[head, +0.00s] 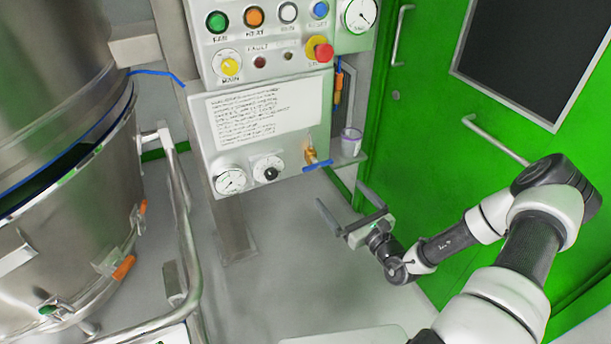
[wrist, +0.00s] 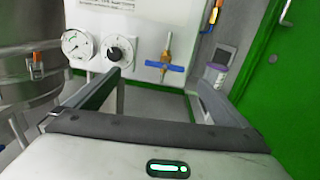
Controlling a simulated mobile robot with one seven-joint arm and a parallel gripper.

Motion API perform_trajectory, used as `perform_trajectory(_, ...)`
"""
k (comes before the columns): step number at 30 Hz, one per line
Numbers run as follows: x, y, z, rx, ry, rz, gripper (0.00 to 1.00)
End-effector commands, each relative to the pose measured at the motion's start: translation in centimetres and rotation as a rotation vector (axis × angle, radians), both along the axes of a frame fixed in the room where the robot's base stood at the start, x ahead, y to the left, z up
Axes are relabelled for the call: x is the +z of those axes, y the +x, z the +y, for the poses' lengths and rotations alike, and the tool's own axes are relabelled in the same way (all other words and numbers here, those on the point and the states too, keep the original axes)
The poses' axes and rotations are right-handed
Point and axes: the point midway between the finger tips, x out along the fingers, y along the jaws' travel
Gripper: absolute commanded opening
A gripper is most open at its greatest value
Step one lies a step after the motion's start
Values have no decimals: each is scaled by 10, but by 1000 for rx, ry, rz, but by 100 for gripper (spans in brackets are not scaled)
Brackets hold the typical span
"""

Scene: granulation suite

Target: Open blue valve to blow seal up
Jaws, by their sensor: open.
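The blue valve (head: 317,165) is a blue bar handle on a brass fitting at the lower right of the white panel. In the wrist view the blue valve (wrist: 165,66) lies level across its upright brass stem, ahead of my gripper and between the lines of its fingers. My gripper (head: 345,203) is open and empty, below and to the right of the valve in the head view, apart from it. Its two fingers also show in the wrist view (wrist: 150,90). The seal is a dark gap with a blue edge (head: 70,150) on the steel vessel.
The control panel (head: 263,122) carries gauges, a black knob (head: 269,173) and a red stop button (head: 319,50). A small cup (head: 351,141) stands on a bracket right of the valve. A green door (head: 440,110) is at right, the steel vessel (head: 65,235) and its rail at left. Open floor lies between.

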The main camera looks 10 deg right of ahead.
Motion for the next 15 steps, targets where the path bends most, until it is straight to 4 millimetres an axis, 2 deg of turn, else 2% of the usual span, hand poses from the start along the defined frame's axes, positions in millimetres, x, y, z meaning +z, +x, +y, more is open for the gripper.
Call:
perform_trajectory(1, -9, 1, -5, -33, 17, 8, 100)
perform_trajectory(3, -13, 4, -9, -58, 27, 14, 100)
perform_trajectory(8, -15, 20, -5, -64, 28, 14, 100)
perform_trajectory(15, -16, 68, 12, -62, 28, 14, 100)
